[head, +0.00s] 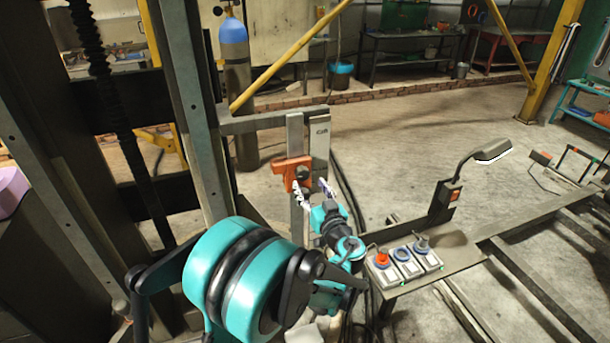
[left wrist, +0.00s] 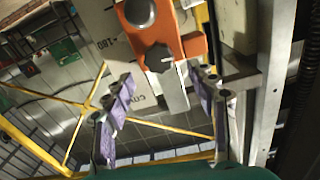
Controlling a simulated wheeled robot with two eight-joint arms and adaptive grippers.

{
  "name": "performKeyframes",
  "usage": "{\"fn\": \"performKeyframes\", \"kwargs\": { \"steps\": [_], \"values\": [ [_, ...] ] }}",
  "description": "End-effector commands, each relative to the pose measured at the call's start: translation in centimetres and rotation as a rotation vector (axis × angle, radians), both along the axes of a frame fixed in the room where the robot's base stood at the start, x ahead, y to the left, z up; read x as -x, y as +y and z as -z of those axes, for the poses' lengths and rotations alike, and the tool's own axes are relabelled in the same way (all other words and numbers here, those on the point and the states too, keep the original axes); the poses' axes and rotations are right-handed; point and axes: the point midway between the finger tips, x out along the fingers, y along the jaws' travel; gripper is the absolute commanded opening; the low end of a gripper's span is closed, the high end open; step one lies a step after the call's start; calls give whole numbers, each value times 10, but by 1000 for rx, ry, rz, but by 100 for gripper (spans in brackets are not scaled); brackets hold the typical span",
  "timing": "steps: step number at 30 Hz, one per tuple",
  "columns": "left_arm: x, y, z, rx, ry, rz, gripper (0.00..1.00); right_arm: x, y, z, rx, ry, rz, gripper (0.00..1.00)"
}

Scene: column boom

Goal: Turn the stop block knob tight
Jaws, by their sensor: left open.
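The orange stop block (head: 284,176) sits on a vertical grey metal rail (head: 295,132). Its dark knob (head: 302,172) faces my gripper. In the left wrist view the orange block (left wrist: 187,25) is at the top, with a black star-shaped knob (left wrist: 158,58) on its lower part. My left gripper (head: 313,192) is just in front of the block. Its purple-padded fingers are spread, and it is empty. In the left wrist view the gripper (left wrist: 163,82) has one finger on each side below the knob, seemingly not touching it. My right gripper is not seen.
A grey upright box (head: 319,140) stands right beside the rail. A control panel (head: 404,259) with coloured knobs is at lower right, with a lamp-like arm (head: 463,165) behind it. A blue-topped gas cylinder (head: 238,90) stands behind.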

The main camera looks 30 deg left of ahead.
Motion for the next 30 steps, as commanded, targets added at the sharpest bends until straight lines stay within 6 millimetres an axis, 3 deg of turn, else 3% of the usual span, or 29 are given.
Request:
{"fn": "performKeyframes", "kwargs": {
  "steps": [9, 20, 26, 30],
  "values": [
    [-31, 37, 1, 1, 2, -2, 58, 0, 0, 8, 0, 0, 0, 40],
    [-36, 43, 0, 1, 2, 1, 58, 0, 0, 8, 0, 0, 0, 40],
    [-36, 43, 0, 1, 2, 0, 10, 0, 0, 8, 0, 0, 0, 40],
    [-36, 43, 0, 1, 2, 0, 8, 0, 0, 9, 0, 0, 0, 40]
  ]
}}
